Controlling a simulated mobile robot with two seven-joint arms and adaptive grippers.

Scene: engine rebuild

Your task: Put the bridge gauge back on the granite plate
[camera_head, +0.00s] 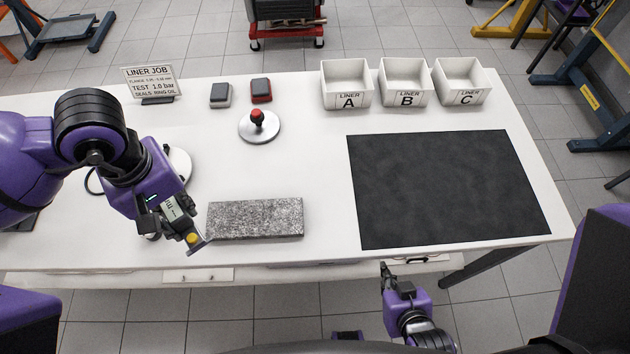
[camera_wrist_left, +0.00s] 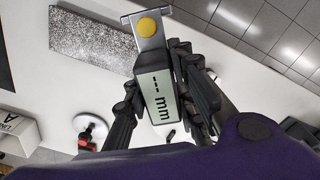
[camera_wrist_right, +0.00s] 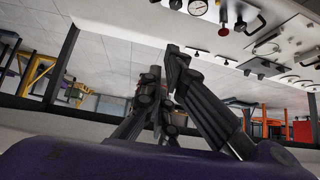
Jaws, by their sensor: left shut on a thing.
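The bridge gauge, with a grey "mm" display (camera_wrist_left: 162,95), a round yellow spot and a flat metal foot, is between the fingers of my left gripper (camera_head: 168,215), which is shut on it. In the head view the gauge (camera_head: 193,238) is tilted, its metal foot beside the near left corner of the granite plate (camera_head: 255,220). I cannot tell whether they touch. The speckled plate also shows in the left wrist view (camera_wrist_left: 95,42), its top bare. My right gripper (camera_head: 385,272) is off the table's front edge, its fingertips close together with nothing seen between them (camera_wrist_right: 163,68).
A black mat (camera_head: 445,190) covers the table's right side, with liner bins A (camera_head: 347,97), B (camera_head: 405,96) and C (camera_head: 463,95) behind it. A red-knobbed round stand (camera_head: 259,127), two small blocks and a sign stand behind the plate.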

